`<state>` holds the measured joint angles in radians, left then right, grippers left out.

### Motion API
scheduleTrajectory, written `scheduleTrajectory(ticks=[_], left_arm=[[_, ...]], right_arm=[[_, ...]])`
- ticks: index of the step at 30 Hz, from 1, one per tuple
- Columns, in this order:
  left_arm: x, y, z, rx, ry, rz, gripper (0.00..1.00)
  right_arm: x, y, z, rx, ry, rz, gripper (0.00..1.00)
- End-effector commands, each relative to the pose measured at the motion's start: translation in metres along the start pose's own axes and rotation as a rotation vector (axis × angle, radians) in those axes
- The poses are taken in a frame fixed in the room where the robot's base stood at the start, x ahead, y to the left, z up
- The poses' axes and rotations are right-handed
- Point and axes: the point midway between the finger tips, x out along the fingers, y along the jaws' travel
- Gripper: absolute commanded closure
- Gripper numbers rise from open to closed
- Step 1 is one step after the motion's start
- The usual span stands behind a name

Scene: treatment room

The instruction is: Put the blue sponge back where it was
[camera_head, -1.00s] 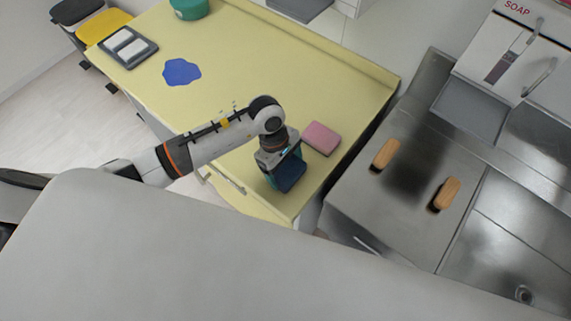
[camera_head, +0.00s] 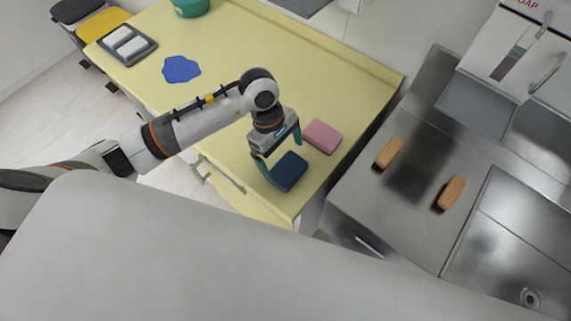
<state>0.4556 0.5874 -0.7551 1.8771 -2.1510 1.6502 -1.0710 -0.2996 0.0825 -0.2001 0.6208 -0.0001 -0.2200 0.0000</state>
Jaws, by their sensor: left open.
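The dark blue sponge (camera_head: 289,172) lies on the yellow counter (camera_head: 235,60), near its front right corner. My left gripper (camera_head: 281,166) is open, with its teal fingers apart just above and behind the sponge. One finger is at the sponge's left side and the other at its far right side. I cannot tell whether the fingers still touch it. A pink sponge (camera_head: 323,136) lies on the counter just behind and to the right. My right gripper does not show.
A blue flat patch (camera_head: 181,69), a grey tray with white pieces (camera_head: 127,45) and a green container (camera_head: 190,7) are further left on the counter. Two wooden-topped brushes (camera_head: 389,152) (camera_head: 452,193) sit on the steel sink unit (camera_head: 400,210) at right.

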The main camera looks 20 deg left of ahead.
Motion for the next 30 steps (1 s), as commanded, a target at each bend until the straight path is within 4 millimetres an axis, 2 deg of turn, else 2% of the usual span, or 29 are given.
scheduleTrajectory(ticks=[1,6,12,30], left_arm=[[-0.009,-0.002,0.002,0.001,-0.004,-0.007,0.00],[-0.042,-0.001,0.002,0.001,-0.003,-0.004,0.00],[-0.064,-0.001,0.001,-0.001,0.000,-0.001,0.00],[-0.067,0.000,-0.001,-0.001,0.006,-0.001,0.00]], right_arm=[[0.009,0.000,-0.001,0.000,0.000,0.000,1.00],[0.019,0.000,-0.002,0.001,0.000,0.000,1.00],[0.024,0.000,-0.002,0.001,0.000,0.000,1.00],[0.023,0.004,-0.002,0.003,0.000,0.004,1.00]])
